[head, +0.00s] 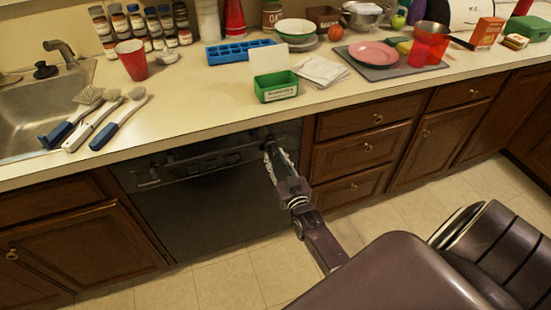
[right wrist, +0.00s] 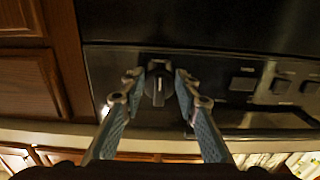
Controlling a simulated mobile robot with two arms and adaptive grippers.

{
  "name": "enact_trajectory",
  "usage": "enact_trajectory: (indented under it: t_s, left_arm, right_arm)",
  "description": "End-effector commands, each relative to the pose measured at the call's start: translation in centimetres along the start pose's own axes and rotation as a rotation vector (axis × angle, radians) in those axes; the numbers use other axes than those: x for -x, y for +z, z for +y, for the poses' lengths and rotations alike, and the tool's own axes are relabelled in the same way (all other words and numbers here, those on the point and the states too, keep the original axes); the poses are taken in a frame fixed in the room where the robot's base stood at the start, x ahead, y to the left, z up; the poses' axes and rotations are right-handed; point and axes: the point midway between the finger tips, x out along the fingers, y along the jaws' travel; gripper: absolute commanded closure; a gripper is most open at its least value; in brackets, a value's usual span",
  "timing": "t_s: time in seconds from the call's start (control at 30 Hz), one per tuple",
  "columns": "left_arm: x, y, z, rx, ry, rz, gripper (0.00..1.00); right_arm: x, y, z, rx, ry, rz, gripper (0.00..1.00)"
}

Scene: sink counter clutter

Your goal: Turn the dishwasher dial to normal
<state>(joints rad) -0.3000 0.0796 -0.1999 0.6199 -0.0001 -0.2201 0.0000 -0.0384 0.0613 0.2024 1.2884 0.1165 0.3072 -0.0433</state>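The dishwasher (head: 205,212) is a dark front panel under the counter, left of the wooden drawers. Its dial (right wrist: 158,88) is a dark round knob with a raised grip, seen in the right wrist view. My right gripper (head: 274,153) reaches the right end of the dishwasher's control strip. In the right wrist view its two fingers (right wrist: 157,82) are spread, one on each side of the dial. I cannot tell whether they touch it. In the head view the gripper covers most of the dial area, and the dial's marks are not readable. My left gripper is not in view.
Dark buttons (right wrist: 262,82) sit beside the dial on the control strip. The counter edge (head: 215,128) overhangs just above my right gripper. Wooden drawers (head: 360,155) stand close on the right. The counter holds brushes, a green box (head: 275,87) and other clutter.

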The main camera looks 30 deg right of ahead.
Motion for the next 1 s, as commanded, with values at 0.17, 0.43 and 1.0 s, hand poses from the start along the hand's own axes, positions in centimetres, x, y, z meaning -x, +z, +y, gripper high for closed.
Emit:
enact_trajectory:
  t_s: [0.17, 0.43, 1.0]
  left_arm:
    - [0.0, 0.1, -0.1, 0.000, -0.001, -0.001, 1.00]
    - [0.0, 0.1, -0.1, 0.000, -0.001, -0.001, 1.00]
    - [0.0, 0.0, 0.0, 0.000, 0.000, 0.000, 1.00]
  right_arm:
    - [0.0, -0.1, 0.0, 0.000, 0.000, 0.001, 0.71]
    - [2.7, 0.1, 0.0, -0.001, 0.001, -0.001, 0.71]
    - [11.7, 0.0, 0.0, 0.000, 0.000, 0.000, 0.71]
